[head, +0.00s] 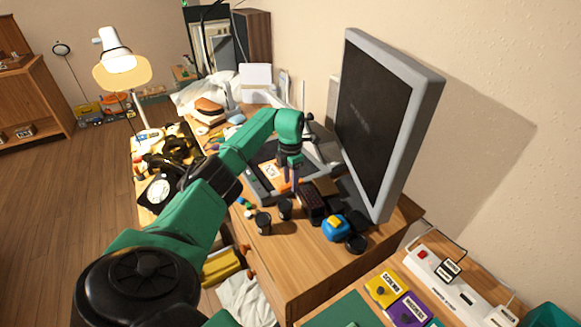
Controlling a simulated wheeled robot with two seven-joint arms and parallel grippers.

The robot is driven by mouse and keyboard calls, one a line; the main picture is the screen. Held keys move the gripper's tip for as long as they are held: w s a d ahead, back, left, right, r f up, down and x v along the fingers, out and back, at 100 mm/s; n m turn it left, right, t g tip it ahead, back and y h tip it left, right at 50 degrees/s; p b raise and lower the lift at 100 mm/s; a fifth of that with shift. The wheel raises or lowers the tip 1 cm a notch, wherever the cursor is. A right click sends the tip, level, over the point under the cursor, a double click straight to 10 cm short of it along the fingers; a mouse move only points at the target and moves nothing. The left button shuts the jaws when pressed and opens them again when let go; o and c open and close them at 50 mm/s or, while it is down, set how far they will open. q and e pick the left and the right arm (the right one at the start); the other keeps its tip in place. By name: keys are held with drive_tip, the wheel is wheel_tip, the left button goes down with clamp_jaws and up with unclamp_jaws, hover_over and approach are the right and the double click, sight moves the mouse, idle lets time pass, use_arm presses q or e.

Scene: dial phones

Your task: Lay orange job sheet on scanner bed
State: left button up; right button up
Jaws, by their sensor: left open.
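My left arm reaches over the wooden desk, and its left gripper (291,187) points down over a grey-framed flat device (256,190), which looks like the scanner bed. The gripper's jaws are open. A small orange patch (291,184), perhaps the orange job sheet, shows right at the fingertips, low over the device. The fingers hide part of it, and I cannot tell whether it touches the bed. A pale marked patch (270,171) lies on the device just left of the gripper. My right gripper is not in view.
A large monitor (385,120) stands close to the right of the gripper. Dark cups (263,222), a blue and yellow object (335,228) and a dark box (311,202) sit in front. A lit lamp (121,65) stands at left. The desk's front strip (300,262) is clear.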

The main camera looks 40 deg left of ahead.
use_arm(q)
drive_tip(key=shift+d, duration=0.1)
wheel_tip(320, 180, up, 15)
drive_tip(key=b, duration=0.1)
drive_tip(key=shift+f, duration=0.2)
